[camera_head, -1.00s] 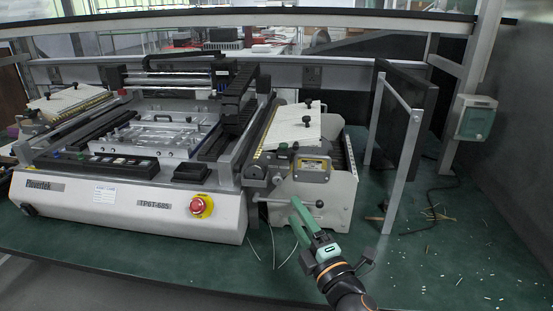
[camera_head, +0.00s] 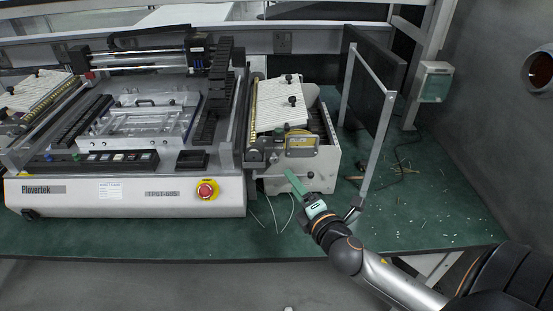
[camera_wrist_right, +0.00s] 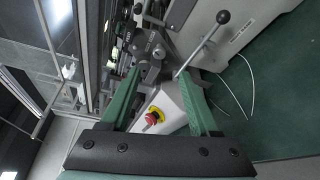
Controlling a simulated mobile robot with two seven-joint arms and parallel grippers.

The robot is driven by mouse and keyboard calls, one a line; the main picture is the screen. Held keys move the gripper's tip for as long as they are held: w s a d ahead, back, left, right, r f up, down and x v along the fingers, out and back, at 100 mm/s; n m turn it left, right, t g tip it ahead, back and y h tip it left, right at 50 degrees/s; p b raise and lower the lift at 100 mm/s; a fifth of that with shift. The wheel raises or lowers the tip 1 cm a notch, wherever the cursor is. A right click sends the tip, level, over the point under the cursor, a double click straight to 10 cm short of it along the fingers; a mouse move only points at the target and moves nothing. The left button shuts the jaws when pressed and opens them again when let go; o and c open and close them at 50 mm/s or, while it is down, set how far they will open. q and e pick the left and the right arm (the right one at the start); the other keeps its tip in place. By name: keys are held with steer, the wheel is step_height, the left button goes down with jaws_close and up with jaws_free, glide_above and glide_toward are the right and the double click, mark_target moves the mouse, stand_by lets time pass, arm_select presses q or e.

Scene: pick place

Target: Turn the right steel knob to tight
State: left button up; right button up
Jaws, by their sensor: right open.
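On the front of the right feeder unit (camera_head: 320,165), a small grey steel knob (camera_head: 274,158) shows in the head view. In the right wrist view a grey metal knob (camera_wrist_right: 156,50) appears just beyond the fingertips, between their lines. A thin lever (camera_wrist_right: 203,46) with a black ball end stands beside it. My right gripper (camera_head: 288,174) has long green fingers and is in front of the feeder's lower front. In the right wrist view (camera_wrist_right: 160,76) its fingers are apart with nothing held between them. Contact with the knob cannot be made out. My left gripper is out of view.
The large white machine (camera_head: 120,195) fills the left, with a red emergency button (camera_head: 207,190) near the gripper. A framed dark panel (camera_head: 372,110) stands to the right. Thin white cables (camera_head: 268,212) lie below the feeder.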

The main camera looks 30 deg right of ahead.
mark_target(276, 161)
steer(key=x, duration=1.1)
steer(key=shift+p, duration=0.3)
jaws_close()
